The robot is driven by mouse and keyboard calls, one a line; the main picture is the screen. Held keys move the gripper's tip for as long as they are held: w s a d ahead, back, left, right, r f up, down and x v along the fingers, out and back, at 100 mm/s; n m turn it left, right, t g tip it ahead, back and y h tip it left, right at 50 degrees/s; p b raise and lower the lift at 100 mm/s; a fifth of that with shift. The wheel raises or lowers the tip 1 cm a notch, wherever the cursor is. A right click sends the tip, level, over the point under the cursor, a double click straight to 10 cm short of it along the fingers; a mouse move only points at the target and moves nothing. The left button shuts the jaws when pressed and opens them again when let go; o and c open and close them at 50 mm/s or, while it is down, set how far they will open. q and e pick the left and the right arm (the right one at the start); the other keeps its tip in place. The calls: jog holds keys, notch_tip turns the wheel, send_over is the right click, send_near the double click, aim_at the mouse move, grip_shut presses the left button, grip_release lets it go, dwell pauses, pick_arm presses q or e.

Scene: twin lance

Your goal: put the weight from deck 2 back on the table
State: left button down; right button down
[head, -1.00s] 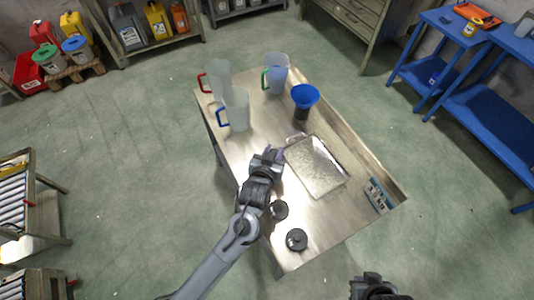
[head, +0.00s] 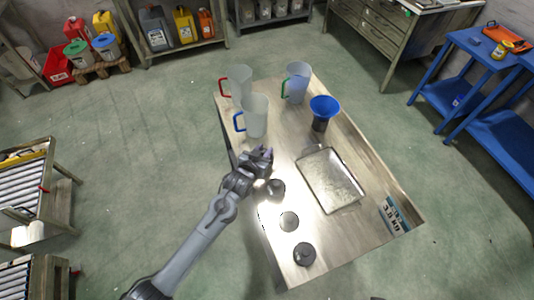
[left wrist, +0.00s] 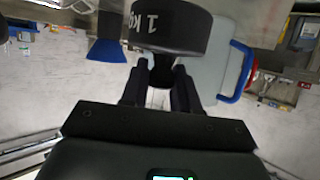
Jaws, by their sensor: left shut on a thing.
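My left gripper (head: 266,156) reaches over the left edge of the table (head: 268,145), below the blue-handled jug. In the left wrist view it is shut on a black weight (left wrist: 168,32) marked "1 kg", with the fingers on its narrow neck. In the head view this weight is hard to make out at the fingertips. Other round pieces lie along the table's left side: a dark one (head: 275,188), a greyer flat one (head: 288,221) and a black one with a knob (head: 304,253). I cannot tell which thing is deck 2. My right gripper is out of view.
A silver tray (head: 330,180) lies mid-table, with a small panel (head: 394,214) to its right. Jugs with red (head: 238,84), blue (head: 256,116) and green (head: 297,82) handles and a blue funnel (head: 323,107) stand at the far end. Bare table lies right of the round pieces.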

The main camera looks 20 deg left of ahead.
pick_arm(q)
jog(key=shift+f+b, duration=0.45)
jog(key=shift+f, duration=1.35)
jog(key=shift+w, duration=0.1)
jog(key=c, duration=1.3)
grip_release()
jog(key=shift+f, duration=0.35)
jog(key=o, duration=0.5)
jog(key=shift+c, duration=0.2)
